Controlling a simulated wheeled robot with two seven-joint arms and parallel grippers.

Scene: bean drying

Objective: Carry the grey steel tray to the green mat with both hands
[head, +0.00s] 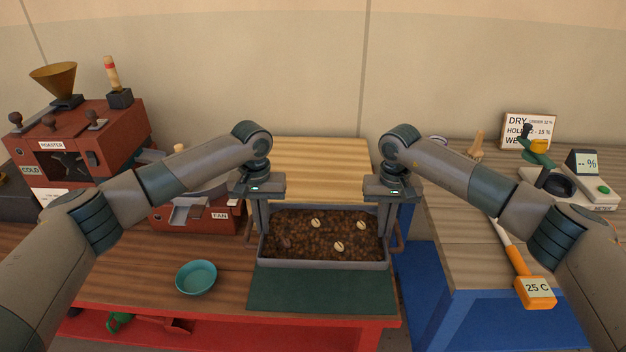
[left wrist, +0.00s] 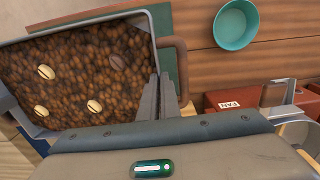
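The grey steel tray (head: 321,265) is full of dark brown beans, with several pale pieces on top. It is level in the head view, and its front edge lies over the back part of the green mat (head: 320,291). I cannot tell whether it touches the mat. My left gripper (head: 262,220) is shut on the tray's left end, beside the brown handle; its fingers also show at the tray wall in the left wrist view (left wrist: 160,97). My right gripper (head: 384,220) is shut on the right end, beside the other handle (head: 398,237). The fingertips are partly hidden.
A teal bowl (head: 196,278) stands left of the mat. The red roaster (head: 90,140) and the fan unit (head: 205,214) are at the left.

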